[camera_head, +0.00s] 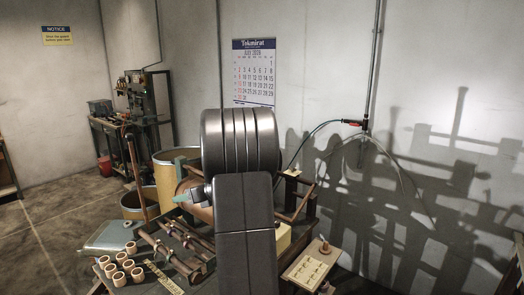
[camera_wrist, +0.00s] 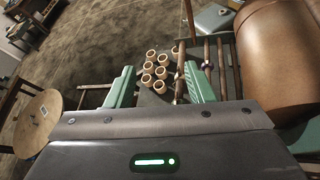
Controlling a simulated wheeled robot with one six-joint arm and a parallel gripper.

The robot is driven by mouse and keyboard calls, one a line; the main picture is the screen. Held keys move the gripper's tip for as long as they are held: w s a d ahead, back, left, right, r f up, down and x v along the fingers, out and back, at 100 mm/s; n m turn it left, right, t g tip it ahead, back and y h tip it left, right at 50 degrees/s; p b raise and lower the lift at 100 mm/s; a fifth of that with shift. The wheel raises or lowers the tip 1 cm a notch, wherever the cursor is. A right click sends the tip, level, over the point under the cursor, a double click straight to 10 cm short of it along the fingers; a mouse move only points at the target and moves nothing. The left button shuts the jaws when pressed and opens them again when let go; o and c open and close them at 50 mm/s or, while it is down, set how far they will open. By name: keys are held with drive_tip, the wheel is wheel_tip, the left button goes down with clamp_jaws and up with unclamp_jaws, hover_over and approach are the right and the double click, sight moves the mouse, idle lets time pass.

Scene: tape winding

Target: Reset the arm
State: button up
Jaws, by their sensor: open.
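My gripper (camera_wrist: 160,86) shows in the wrist view as two green fingers spread wide apart, with nothing held between them. Beyond the fingers, several small tan rings or cups (camera_wrist: 157,70) stand grouped on a dark surface. The right finger is close in the picture to metal rods (camera_wrist: 222,68); I cannot tell if it touches them. A large brown drum (camera_wrist: 279,60) lies to the right of the fingers. In the head view my dark grey arm fills the middle and hides most of the gripper.
In the head view, the tan cups (camera_head: 118,270) stand at the front left, beside a rack of rods (camera_head: 178,246). A small board (camera_head: 307,266) lies right of my arm. Tall drums (camera_head: 133,206) stand behind the work area. The wall with a calendar (camera_head: 253,72) is close behind.

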drive_tip(key=s+d+f+b, duration=0.2)
drive_tip(key=f+b, duration=0.1)
drive_tip(key=f, duration=0.3)
drive_tip(key=s+d+f+y+b, duration=0.1)
drive_tip(key=s+d+f+b, duration=0.1)
drive_tip(key=f, duration=0.3)
drive_tip(key=shift+s+d+f+t+y+b, duration=0.15)
drive_tip(key=shift+d+f+t+y+b, duration=0.2)
drive_tip(key=shift+d+b, duration=0.4)
